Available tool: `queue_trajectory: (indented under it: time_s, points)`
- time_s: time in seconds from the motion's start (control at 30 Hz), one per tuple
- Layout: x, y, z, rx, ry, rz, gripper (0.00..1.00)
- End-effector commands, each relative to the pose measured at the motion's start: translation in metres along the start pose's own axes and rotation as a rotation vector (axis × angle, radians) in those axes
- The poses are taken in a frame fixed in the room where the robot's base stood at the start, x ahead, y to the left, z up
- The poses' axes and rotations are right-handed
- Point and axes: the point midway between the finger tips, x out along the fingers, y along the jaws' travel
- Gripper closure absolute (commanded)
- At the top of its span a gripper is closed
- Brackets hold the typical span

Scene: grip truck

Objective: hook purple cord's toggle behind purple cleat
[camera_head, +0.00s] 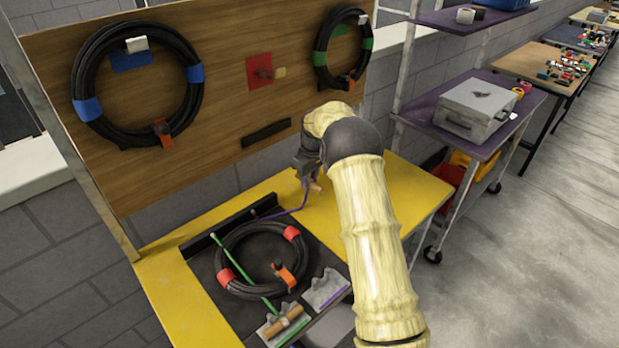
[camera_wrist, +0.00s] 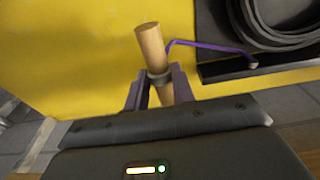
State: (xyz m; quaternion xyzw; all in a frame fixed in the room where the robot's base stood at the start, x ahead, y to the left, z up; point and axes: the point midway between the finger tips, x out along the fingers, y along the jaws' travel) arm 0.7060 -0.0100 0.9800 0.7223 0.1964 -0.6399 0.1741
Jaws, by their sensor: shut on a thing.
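My gripper (camera_head: 306,177) is shut on the wooden toggle (camera_wrist: 150,46) of the purple cord, held above the yellow table. In the wrist view the toggle stands between the two fingers (camera_wrist: 154,88), with a grey collar around it. The purple cord (camera_wrist: 205,46) runs from the toggle to an anchor (camera_wrist: 253,63) on a black bar; in the head view the cord (camera_head: 295,210) slopes down left to the far side of the coil. The purple cleat (camera_head: 325,290), grey with a purple front strip, lies at the tray's near edge, empty.
A black cable coil (camera_head: 232,281) with red bands lies on the dark tray. A green cord (camera_head: 245,276) crosses it to a wooden toggle (camera_head: 283,321) at the green cleat, left of the purple one. Yellow table (camera_head: 180,234) is clear beside the tray.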

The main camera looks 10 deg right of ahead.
Motion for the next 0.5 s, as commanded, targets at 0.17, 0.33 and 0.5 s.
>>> queue_trajectory:
  time_s: [0.17, 0.33, 0.5]
  points:
    - [-0.001, -0.006, 0.01, -0.085, 0.0, -0.011, 0.98]
    - [-0.002, -0.013, 0.022, -0.192, 0.0, -0.024, 0.98]
    - [-0.004, -0.021, 0.033, -0.298, 0.0, -0.037, 0.98]
